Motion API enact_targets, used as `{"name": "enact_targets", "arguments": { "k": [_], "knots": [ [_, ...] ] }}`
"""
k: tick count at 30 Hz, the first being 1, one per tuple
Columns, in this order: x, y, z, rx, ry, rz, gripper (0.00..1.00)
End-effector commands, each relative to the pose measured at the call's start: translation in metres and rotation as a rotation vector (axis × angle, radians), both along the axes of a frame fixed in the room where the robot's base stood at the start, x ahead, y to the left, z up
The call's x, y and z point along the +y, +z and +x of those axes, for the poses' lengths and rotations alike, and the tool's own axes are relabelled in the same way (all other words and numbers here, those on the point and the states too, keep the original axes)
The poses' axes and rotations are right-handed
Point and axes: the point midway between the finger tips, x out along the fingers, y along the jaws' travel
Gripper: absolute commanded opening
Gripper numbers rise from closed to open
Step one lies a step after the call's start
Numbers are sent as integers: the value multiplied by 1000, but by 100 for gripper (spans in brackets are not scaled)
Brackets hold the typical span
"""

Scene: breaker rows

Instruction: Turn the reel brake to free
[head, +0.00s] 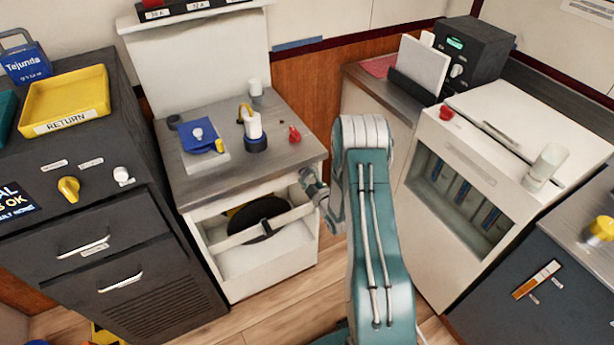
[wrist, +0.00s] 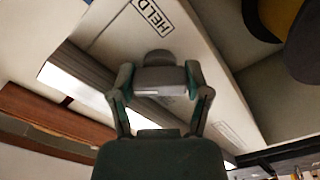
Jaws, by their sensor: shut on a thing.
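The reel brake (wrist: 158,56) shows in the wrist view as a small rounded grey piece on a pale rail, just beyond my fingertips. A label reading HELD sits beside it on the rail. My gripper (wrist: 158,82) is shut on the brake, and its fingers and pads hide most of it. In the head view my gripper (head: 314,188) is at the right end of the pale rail (head: 262,228), at the cabinet's open front. The brake itself cannot be made out there. A dark reel (head: 258,217) stands inside the bay behind the rail.
A second, unreadable label (wrist: 228,134) is on the rail in the wrist view. Above the bay, the grey worktop (head: 235,180) carries a blue pad, a yellow-and-white tool and a red item. A white cabinet (head: 460,185) stands close right of my arm. Floor shows below.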

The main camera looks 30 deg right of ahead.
Motion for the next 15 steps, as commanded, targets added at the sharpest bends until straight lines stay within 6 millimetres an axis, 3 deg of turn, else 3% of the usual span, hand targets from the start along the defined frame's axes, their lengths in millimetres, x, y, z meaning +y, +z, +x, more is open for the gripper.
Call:
{"name": "enact_targets", "arguments": {
  "k": [15],
  "knots": [
    [2,-2,0,-9,5,-452,15]
  ]
}}
